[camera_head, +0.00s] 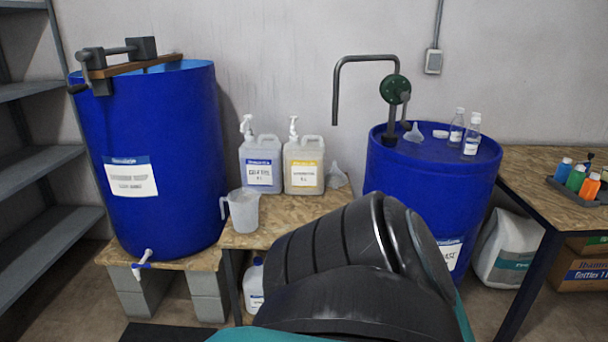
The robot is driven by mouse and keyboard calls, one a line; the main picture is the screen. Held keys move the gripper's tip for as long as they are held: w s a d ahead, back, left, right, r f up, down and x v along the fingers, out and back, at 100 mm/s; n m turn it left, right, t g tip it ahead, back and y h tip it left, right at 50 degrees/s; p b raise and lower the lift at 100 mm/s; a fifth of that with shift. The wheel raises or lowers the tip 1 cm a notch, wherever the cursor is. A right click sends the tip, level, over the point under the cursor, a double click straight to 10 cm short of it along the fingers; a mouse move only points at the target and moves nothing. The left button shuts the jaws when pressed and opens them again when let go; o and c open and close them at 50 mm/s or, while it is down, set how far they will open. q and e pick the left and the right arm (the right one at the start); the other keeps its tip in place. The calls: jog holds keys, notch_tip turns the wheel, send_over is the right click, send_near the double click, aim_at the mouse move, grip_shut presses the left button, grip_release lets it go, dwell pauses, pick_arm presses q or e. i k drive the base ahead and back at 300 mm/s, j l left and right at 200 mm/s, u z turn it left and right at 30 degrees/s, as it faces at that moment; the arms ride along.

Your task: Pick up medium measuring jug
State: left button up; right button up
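A translucent grey-white measuring jug (243,211) stands upright at the front left corner of the low wooden table (290,211). Its handle points left, toward the blue drum. It is the only measuring jug I can make out, so its size class cannot be compared. Neither of my grippers shows in the head view. Large dark rounded parts of my own arm fill the lower middle and hide the table's front right part.
A tall open blue drum (160,190) stands left of the jug. Two pump canisters (262,168) (304,168) and a funnel (336,177) stand behind it. A closed blue drum (440,185) carries bottles. A white container (254,287) stands below the table.

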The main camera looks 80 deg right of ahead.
aim_at(240, 211)
jog(key=z, duration=2.45)
